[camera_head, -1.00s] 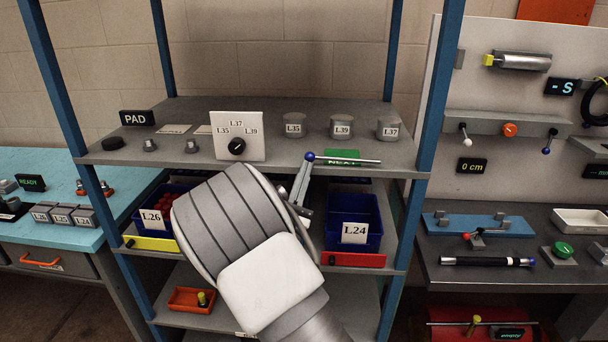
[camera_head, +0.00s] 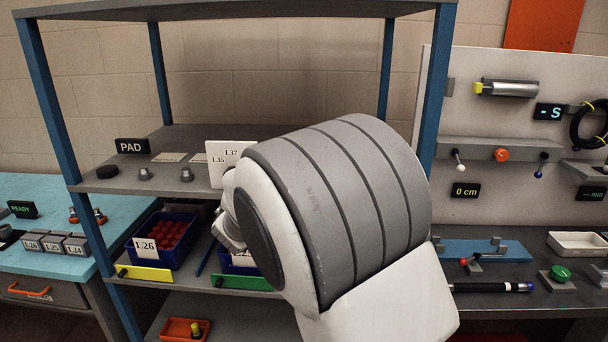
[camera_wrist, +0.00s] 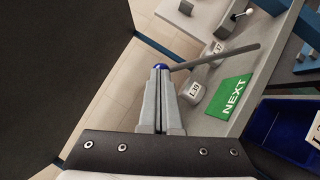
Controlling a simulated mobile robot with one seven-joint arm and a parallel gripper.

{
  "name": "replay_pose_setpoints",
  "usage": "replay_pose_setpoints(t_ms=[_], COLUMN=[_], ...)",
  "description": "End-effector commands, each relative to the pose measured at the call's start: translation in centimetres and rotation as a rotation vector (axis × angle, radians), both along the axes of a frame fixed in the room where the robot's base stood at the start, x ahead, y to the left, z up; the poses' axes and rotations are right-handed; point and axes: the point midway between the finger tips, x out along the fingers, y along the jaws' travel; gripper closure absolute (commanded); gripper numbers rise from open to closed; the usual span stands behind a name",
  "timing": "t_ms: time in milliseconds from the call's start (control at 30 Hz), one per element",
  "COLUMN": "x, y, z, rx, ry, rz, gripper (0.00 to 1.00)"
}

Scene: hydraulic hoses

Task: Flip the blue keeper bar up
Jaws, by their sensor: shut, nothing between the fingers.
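A thin grey bar (camera_wrist: 215,57) with a blue ball knob (camera_wrist: 160,67) at its left end shows in the wrist view; I take this as the blue keeper bar. My gripper (camera_wrist: 160,77) is shut and empty. Its fingertips line up with the blue knob; whether they touch it I cannot tell. In the head view my arm hides the bar and the fingertips, so the bar's tilt is unclear.
The shelf unit's upper shelf (camera_head: 125,181) carries a white dial panel (camera_head: 222,165) and a PAD sign (camera_head: 132,146). Below stands a blue L.26 bin (camera_head: 178,228) above a yellow strip (camera_head: 143,273). Blue posts (camera_head: 158,75) frame the shelves. A bench (camera_head: 560,244) stands right.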

Motion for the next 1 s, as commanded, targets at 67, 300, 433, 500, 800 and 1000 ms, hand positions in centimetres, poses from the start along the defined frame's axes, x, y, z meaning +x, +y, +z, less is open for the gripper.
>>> replay_pose_setpoints(t_ms=[67, 300, 433, 500, 800, 1000], x=[-0.1, -0.2, -0.2, -0.3, -0.2, -0.2], y=[-0.9, -3.8, -5.6, -6.5, -7.3, -7.3], z=[1.0, 3.6, 4.7, 5.2, 5.8, 5.8], rx=[0.08, 0.308, 0.429, 0.492, 0.559, 0.559], ry=[-0.008, -0.016, -0.02, -0.022, -0.018, -0.018], rz=[-0.002, -0.001, -0.002, -0.001, 0.001, 0.0], gripper=[1.0, 1.0, 1.0, 1.0, 1.0, 1.0])
